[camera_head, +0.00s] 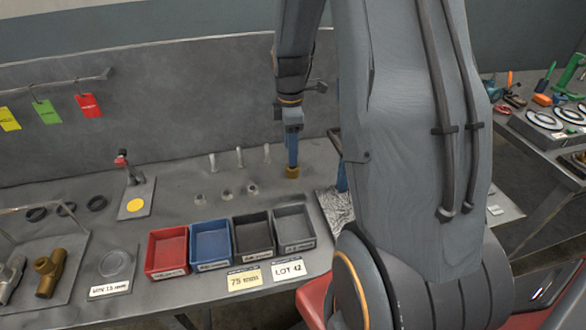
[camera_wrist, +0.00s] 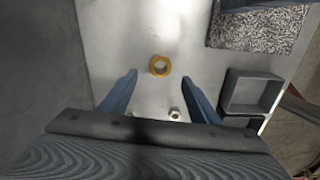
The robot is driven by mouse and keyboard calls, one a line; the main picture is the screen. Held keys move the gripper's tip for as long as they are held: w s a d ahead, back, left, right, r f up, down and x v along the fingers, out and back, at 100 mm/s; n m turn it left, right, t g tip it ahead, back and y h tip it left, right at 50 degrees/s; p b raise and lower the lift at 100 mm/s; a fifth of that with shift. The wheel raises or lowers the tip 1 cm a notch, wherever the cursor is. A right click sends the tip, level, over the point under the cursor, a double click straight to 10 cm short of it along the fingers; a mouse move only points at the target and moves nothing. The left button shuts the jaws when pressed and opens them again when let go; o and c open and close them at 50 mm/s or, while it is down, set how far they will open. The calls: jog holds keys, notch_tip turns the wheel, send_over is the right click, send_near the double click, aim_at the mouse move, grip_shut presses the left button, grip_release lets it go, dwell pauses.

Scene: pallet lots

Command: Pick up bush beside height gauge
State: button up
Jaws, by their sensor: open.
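The bush is a short brass-yellow ring (camera_head: 292,173) on the grey bench, right of several small nut-like parts. In the wrist view the bush (camera_wrist: 159,66) shows its open bore, centred between my fingertips. My gripper (camera_head: 292,160) points down right above the bush. The wrist view shows my gripper (camera_wrist: 160,80) with two blue fingers apart and nothing between them held; whether they reach down around the bush is unclear. A speckled plate (camera_head: 335,207) lies to the right with a blue upright part (camera_head: 342,176) by it, mostly hidden by my arm; I cannot tell if this is the height gauge.
Red (camera_head: 167,252), blue (camera_head: 211,244), black (camera_head: 253,235) and grey (camera_head: 295,230) bins stand in front. Thin upright pegs (camera_head: 240,157) stand behind the small parts (camera_head: 227,194). A red-topped stand (camera_head: 134,190) is farther left. A back panel (camera_head: 150,105) rises behind the bench.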

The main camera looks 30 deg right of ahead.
aim_at(292, 170)
jog(key=shift+s+d+f+p, duration=0.15)
jog(key=shift+f+p, duration=0.4)
jog(key=shift+f, duration=1.2)
jog(key=shift+d+f+p, duration=0.1)
jog(key=shift+f+p, duration=0.45)
jog(key=shift+f, duration=1.15)
jog(key=c, duration=1.3)
